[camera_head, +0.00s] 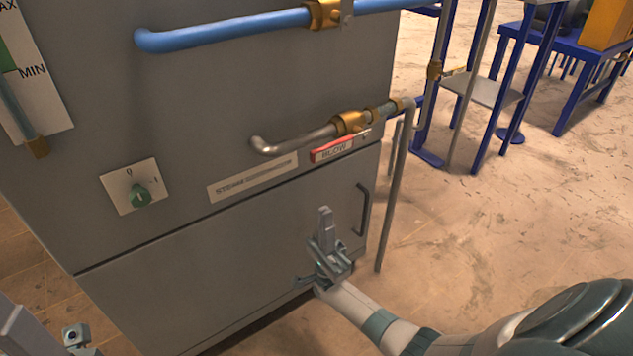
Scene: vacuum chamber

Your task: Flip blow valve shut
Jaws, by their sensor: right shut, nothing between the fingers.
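The blow valve (350,122) is a brass body on a thin metal pipe at the right side of the grey cabinet. Its red lever (332,149), marked BLOW, lies just below the pipe and runs roughly along it. My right gripper (325,214) is in front of the lower cabinet door, below the lever and apart from it. Its fingers point up, and it is shut and empty. Part of my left gripper (75,335) shows at the lower left corner; its jaws cannot be made out.
Blue-framed tables (570,60) stand behind. Floor on the right is clear.

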